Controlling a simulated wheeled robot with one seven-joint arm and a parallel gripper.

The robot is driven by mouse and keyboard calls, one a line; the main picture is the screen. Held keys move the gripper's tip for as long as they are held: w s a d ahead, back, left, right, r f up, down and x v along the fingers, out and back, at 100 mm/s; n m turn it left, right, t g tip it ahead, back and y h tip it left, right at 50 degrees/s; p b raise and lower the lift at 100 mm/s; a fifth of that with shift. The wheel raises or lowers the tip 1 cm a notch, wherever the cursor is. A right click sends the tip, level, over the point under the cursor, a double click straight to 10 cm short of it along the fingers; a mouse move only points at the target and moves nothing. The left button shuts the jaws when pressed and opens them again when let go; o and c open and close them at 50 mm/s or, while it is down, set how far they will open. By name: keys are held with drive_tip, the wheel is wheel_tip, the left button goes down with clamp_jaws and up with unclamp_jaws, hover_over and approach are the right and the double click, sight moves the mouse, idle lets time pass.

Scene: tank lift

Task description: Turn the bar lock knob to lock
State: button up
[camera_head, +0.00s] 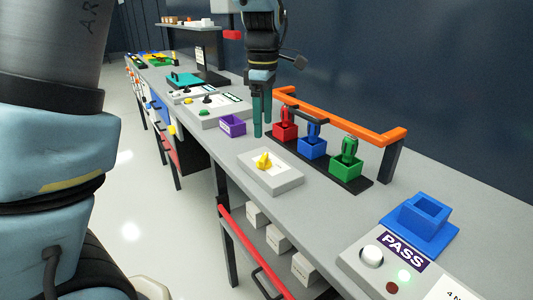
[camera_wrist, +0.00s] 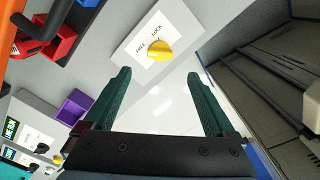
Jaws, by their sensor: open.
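The yellow knob (camera_head: 263,161) sits on a light grey panel (camera_head: 285,184) near the front edge of the bench. In the wrist view the knob (camera_wrist: 160,50) is on a white plate marked FREE and LOCK (camera_wrist: 157,31). Which label the knob points to is not clear. My gripper (camera_head: 262,133) points down behind the knob, close to the red block, and its two green fingers are apart. In the wrist view my gripper (camera_wrist: 158,76) is empty, and the knob shows beyond the gap between the fingertips, not touched.
An orange bar (camera_head: 340,119) runs behind red (camera_head: 285,132), blue (camera_head: 312,148) and green (camera_head: 346,166) blocks with handles. A purple bin (camera_head: 232,126) stands left of my gripper. A blue holder (camera_head: 420,222) and PASS panel are at front right. Bench around the knob panel is clear.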

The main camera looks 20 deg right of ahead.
sight(263, 156)
wheel_tip(263, 156, down, 9)
drive_tip(key=shift+f+p, duration=0.2)
drive_tip(key=shift+p, duration=0.45)
drive_tip(key=c, duration=1.4)
